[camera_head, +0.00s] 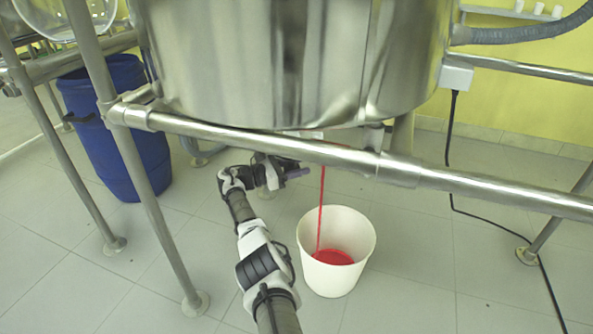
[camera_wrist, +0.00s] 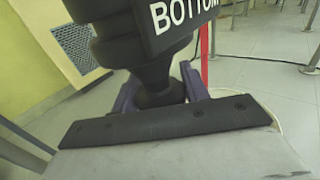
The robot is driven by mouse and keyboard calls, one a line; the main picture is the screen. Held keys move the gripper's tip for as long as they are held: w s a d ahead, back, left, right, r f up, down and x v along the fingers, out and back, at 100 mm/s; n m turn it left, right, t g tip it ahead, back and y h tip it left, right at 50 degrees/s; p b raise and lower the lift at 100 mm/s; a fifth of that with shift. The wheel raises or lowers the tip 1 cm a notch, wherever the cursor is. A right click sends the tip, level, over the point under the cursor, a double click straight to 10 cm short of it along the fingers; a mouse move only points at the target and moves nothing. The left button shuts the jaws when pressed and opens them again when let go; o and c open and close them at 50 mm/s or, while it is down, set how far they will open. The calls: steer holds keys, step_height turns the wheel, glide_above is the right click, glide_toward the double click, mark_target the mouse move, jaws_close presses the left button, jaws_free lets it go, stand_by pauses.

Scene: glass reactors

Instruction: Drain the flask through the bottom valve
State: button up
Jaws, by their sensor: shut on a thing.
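A large steel vessel (camera_head: 290,60) hangs in a pipe frame in the head view. A thin red stream (camera_head: 321,205) falls from under it into a white bucket (camera_head: 312,275) on the floor, where red liquid (camera_head: 334,257) lies at the bottom. My gripper (camera_head: 298,173) is under the vessel, left of the stream. In the wrist view, my gripper (camera_wrist: 160,95) is shut on the dark valve handle (camera_wrist: 158,80), below a black part marked "BOTTOM" (camera_wrist: 180,17). The red stream also shows in the wrist view (camera_wrist: 204,70), just right of the fingers. The valve outlet is hidden by the frame.
A horizontal steel pipe (camera_head: 270,148) crosses in front of the vessel above my arm. A blue barrel (camera_head: 115,125) stands at the left. A black cable (camera_head: 452,150) runs down to the floor at the right. The tiled floor right of the bucket is mostly clear.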

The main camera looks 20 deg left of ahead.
steer(key=shift+w+r, duration=0.1)
steer(key=o, duration=1)
steer(key=shift+d, duration=0.1)
steer(key=v, duration=1.3)
steer(key=shift+s+a, duration=0.25)
steer(key=shift+a, duration=0.05)
